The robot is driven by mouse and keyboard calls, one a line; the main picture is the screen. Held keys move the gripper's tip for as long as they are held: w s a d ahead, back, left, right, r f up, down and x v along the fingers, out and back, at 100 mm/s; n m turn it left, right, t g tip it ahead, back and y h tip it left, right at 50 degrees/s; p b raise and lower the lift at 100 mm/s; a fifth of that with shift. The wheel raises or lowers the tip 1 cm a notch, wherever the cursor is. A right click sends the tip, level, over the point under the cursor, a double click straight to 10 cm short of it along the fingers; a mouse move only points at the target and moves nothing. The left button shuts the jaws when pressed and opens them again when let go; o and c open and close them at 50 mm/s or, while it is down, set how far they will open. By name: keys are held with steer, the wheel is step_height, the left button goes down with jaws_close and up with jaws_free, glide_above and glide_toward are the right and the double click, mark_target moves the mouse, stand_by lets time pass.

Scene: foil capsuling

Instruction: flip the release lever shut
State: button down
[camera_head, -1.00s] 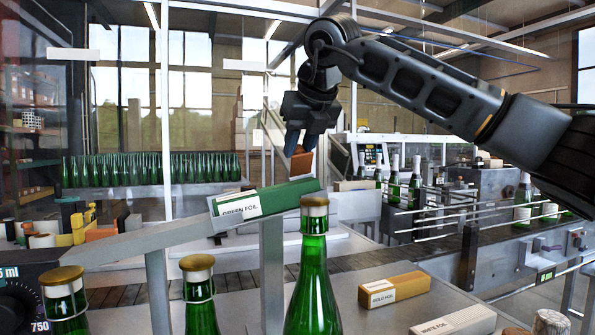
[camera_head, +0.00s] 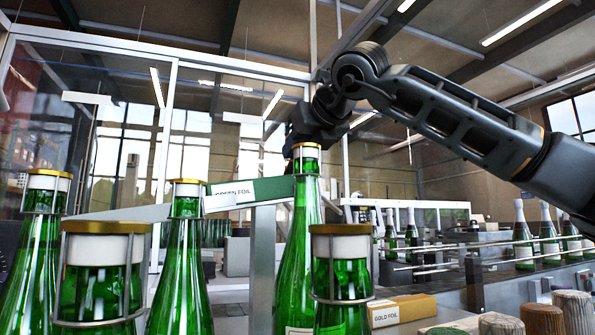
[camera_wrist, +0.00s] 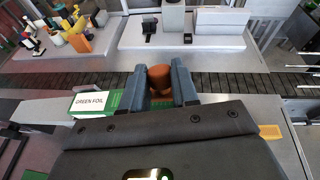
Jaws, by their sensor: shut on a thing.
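In the wrist view the two blue-grey fingers of my gripper (camera_wrist: 160,72) are closed on an orange-brown knob (camera_wrist: 160,82). The knob could be the release lever's handle, but no lever arm shows under it. In the head view my black gripper (camera_head: 312,128) points down behind a green bottle (camera_head: 305,208), whose neck hides the fingertips and the knob. The green foil box (camera_head: 262,190) lies just left of the gripper, and it also shows in the wrist view (camera_wrist: 92,103).
Several more green bottles (camera_head: 184,270) stand close in the foreground. A gold foil box (camera_head: 402,309) lies at lower right. Metal rails (camera_head: 440,268) with dark bottles run at right. A dark conveyor (camera_wrist: 225,82) crosses the wrist view beyond the gripper.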

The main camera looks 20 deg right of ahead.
steer(key=shift+s+f+t+b, duration=0.15)
steer(key=shift+t+b, duration=0.25)
steer(key=shift+b, duration=0.75)
steer(key=c, duration=0.9)
jaws_free()
steer(key=shift+o, duration=0.2)
steer(key=v, duration=0.8)
steer(key=shift+d, duration=0.1)
